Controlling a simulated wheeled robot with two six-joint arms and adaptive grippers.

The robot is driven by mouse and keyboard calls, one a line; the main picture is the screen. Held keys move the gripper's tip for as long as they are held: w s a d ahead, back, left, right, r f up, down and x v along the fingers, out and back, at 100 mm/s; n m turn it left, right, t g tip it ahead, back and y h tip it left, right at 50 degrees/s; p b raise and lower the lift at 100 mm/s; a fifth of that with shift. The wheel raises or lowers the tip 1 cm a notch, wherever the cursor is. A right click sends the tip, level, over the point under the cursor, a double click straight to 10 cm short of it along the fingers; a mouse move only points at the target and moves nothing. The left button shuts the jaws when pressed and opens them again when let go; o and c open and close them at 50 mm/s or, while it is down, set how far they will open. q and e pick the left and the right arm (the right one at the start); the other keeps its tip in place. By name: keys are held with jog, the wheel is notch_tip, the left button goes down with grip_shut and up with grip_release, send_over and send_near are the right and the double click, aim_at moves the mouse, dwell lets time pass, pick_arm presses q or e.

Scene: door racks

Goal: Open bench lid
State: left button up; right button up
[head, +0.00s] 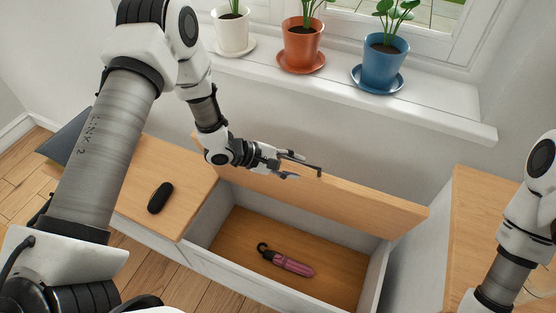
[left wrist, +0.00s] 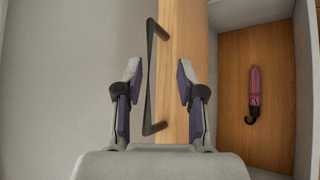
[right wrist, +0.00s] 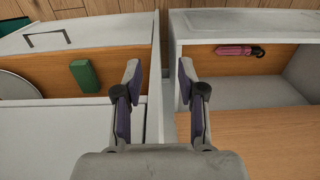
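The wooden bench lid (head: 320,195) stands raised at the back of the open bench compartment (head: 235,225). A pink umbrella (head: 287,262) lies on the compartment floor and also shows in the left wrist view (left wrist: 254,88). My left gripper (head: 305,170) is at the lid's upper edge. In the left wrist view its open fingers (left wrist: 159,80) are on either side of the dark bar handle (left wrist: 150,80) and part of the lid edge (left wrist: 180,40); contact cannot be told. My right gripper (right wrist: 157,80) is open and empty, above the gap between the bench and a neighbouring unit.
A black case (head: 160,197) lies on the wooden top left of the compartment. White, orange (head: 302,45) and blue (head: 385,62) plant pots stand on the windowsill behind. The right wrist view shows an open drawer with a green box (right wrist: 85,76) and a white plate (right wrist: 15,88).

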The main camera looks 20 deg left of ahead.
pick_arm(q)
jog(key=v, duration=1)
